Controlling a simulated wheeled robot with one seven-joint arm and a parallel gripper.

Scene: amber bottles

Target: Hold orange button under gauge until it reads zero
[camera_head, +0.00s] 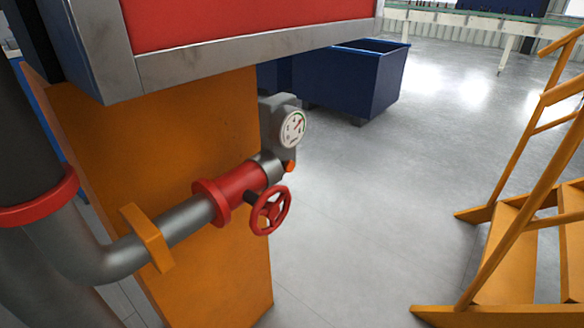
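The gauge (292,129) has a round white dial and sits on a grey housing at the end of a pipe. A red needle and a green arc show on the dial, but the figures are too small to read. The orange button (290,167) is a small knob just below the dial, at the housing's lower right. Nothing is seen touching it. My gripper is not in view.
A red handwheel (270,210) juts out below the button, on a red valve body (235,188). An orange panel (180,130) stands behind the pipe (185,220). Orange stairs (530,220) stand at right, a blue bin (355,80) behind. The floor between is clear.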

